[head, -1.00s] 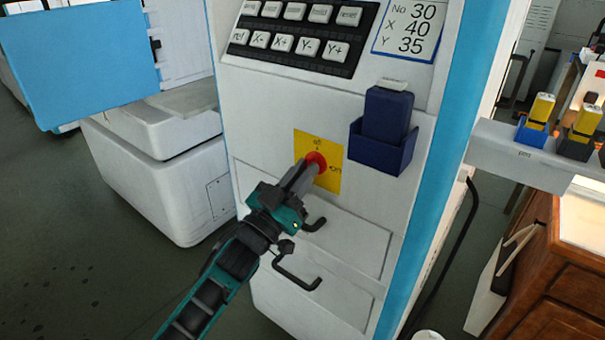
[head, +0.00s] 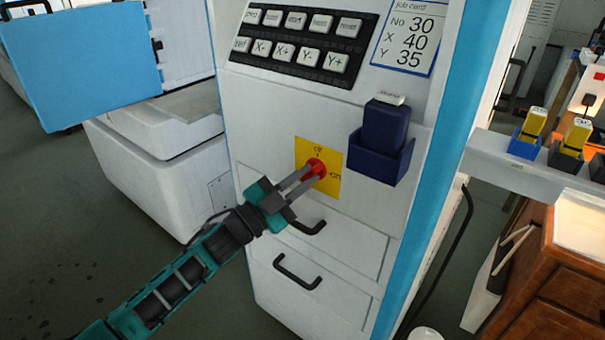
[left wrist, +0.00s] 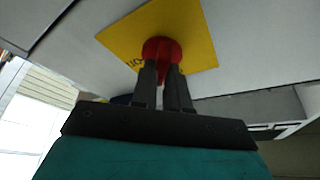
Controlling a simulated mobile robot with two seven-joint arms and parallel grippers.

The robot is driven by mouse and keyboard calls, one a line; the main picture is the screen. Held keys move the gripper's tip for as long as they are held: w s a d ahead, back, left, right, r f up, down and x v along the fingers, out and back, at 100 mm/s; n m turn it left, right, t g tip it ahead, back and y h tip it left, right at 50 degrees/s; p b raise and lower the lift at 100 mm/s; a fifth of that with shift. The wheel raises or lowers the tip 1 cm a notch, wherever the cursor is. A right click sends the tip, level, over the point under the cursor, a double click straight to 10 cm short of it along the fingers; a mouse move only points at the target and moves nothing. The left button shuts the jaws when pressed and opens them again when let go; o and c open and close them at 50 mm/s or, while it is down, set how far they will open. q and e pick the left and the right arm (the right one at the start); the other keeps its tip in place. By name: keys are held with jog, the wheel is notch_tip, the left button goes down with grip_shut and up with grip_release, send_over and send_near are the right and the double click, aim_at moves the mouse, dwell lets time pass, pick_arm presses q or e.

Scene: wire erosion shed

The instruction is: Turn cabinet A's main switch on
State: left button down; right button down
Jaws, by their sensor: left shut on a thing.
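The main switch is a red rotary knob (head: 314,168) on a yellow plate (head: 331,186) on the front of the white cabinet (head: 265,120). The plate carries the marks "off" at its top and "on" at its right. My left gripper (head: 306,177) reaches the knob from the lower left, with its fingers on either side of the knob's grip. In the left wrist view the two fingers are shut on the red knob (left wrist: 162,47), and the yellow plate (left wrist: 198,45) is behind it. The fingers hide part of the knob, so its exact pointing is hard to read. My right gripper is not in view.
A keypad (head: 295,48) and a job card (head: 407,35) are above the switch. A dark blue holder (head: 380,160) sticks out to its right. Black drawer handles (head: 297,272) stand out below. A shelf (head: 510,172) with yellow items is at the right.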

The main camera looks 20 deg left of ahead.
pick_arm(q)
jog(key=m, duration=0.1)
jog(key=m+g+p, duration=0.1)
jog(key=m, duration=0.1)
jog(key=shift+r+m+g+h, duration=0.15)
jog(key=shift+m+g+h, duration=0.15)
jog(key=shift+h, duration=0.1)
jog(key=m+g+p, duration=0.1)
jog(key=m+p, duration=0.1)
jog(key=m, duration=0.1)
jog(key=shift+r+m+g+p, duration=0.1)
jog(key=shift+m+g+p, duration=0.35)
jog(key=shift+m, duration=0.35)
jog(key=shift+m+g+y+p, duration=0.3)
jog(key=shift+m+p, duration=0.35)
jog(key=shift+m, duration=0.25)
jog(key=shift+m+p, duration=0.3)
jog(key=shift+m, duration=0.1)
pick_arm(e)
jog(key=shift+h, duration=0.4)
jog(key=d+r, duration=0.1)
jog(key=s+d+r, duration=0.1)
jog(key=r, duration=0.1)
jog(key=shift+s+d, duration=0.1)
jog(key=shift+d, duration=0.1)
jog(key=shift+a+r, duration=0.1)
pick_arm(q)
jog(key=c, duration=1.1)
grip_release()
